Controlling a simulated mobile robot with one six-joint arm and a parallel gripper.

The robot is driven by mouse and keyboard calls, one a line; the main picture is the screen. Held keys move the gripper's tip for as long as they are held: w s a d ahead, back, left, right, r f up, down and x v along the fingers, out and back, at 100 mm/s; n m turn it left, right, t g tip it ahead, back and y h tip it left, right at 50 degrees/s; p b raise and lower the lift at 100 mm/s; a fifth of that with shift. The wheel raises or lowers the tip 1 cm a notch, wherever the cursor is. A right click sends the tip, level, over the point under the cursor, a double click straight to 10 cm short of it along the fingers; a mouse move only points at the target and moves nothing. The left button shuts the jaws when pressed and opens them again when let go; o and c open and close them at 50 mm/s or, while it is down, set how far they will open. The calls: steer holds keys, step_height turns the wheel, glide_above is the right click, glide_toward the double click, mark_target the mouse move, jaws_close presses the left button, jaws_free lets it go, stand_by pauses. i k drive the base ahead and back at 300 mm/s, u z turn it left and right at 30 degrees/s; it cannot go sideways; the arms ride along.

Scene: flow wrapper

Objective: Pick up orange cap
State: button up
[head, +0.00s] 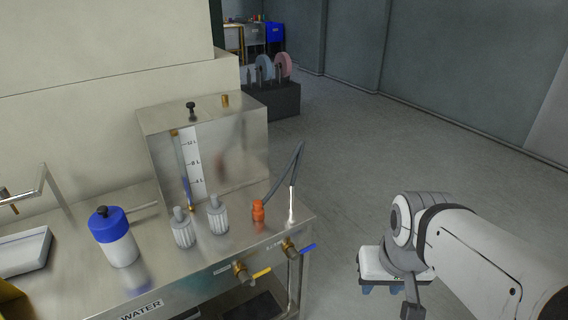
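The orange cap (258,211) stands upright near the right end of the steel bench top (150,277), beside the base of a grey hose. My gripper (382,290) is at the lower right, out past the bench's right end and well apart from the cap. It points down, with blue fingertips just visible under its white body. The arm covers part of it, so I cannot tell how far apart the fingers are.
Two ribbed grey fittings (217,214) stand left of the cap. A blue-lidded white bottle (115,238) stands farther left. A steel tank with a level scale (215,155) is behind. A grey hose (292,170) rises right of the cap. Yellow and blue valve handles (262,272) project at the front.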

mark_target(258, 212)
steer(key=u, duration=0.05)
steer(key=i, duration=1.15)
steer(key=u, duration=0.6)
